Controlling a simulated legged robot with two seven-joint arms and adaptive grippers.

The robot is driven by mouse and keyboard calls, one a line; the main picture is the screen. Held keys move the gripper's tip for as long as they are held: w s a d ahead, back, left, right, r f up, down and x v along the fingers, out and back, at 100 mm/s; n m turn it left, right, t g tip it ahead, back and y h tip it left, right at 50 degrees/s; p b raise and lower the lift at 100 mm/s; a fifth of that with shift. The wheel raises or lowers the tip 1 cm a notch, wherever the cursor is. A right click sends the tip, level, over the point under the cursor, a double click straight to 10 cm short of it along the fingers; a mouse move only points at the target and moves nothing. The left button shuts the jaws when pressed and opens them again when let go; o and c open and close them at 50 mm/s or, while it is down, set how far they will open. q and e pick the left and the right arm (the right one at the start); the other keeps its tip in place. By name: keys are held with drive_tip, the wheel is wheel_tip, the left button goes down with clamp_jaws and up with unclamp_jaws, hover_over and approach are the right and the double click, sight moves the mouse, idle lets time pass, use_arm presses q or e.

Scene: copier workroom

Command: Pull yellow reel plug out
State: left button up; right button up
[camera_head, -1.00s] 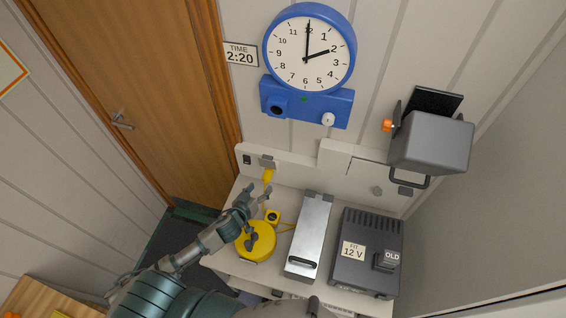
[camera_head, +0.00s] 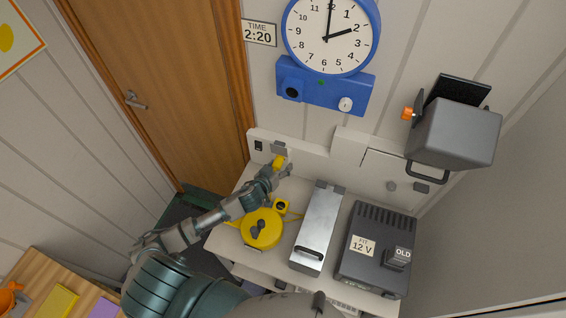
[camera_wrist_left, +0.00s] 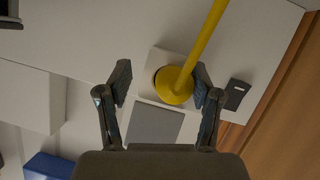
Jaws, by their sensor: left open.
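The yellow reel plug (camera_head: 279,161) sits at the low back panel of the counter, below a small grey plate. In the left wrist view it is a round yellow base (camera_wrist_left: 174,85) on a pale square plate, with a yellow stem or cord rising to the upper right. My left gripper (camera_head: 279,173) is open right at the plug and partly covers it. In the wrist view its fingers (camera_wrist_left: 162,84) stand apart, with the plug between them, closer to the right finger; contact cannot be told.
A silver case (camera_head: 316,228) and a dark 12 V box (camera_head: 375,250) stand right of the reel. A grey box with a handle (camera_head: 455,133) is on the wall at right. A blue unit (camera_head: 325,84) hangs under the clock. The wooden door (camera_head: 165,90) is left.

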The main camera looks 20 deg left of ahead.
use_arm(q)
drive_tip(key=shift+s, duration=0.1)
drive_tip(key=shift+c, duration=0.3)
drive_tip(key=shift+s+a, duration=0.1)
drive_tip(key=shift+a, duration=0.15)
drive_tip(key=c, duration=0.4)
drive_tip(key=shift+a+f, duration=0.1)
drive_tip(key=shift+a, duration=0.45)
clamp_jaws()
drive_tip(key=shift+a, duration=0.2)
drive_tip(key=shift+s+d, duration=0.15)
drive_tip(key=shift+d, duration=0.2)
drive_tip(key=shift+s+d, duration=0.3)
drive_tip(key=shift+s, duration=0.05)
drive_tip(key=shift+s+p, duration=0.2)
drive_tip(key=shift+p, duration=0.1)
drive_tip(key=shift+s+a, duration=0.15)
drive_tip(key=shift+s, duration=0.05)
drive_tip(key=shift+s+p, duration=0.45)
drive_tip(key=shift+s, duration=0.8)
use_arm(e)
drive_tip(key=shift+s+a+r, duration=0.6)
drive_tip(key=shift+a+r, duration=0.05)
drive_tip(key=shift+r, duration=0.15)
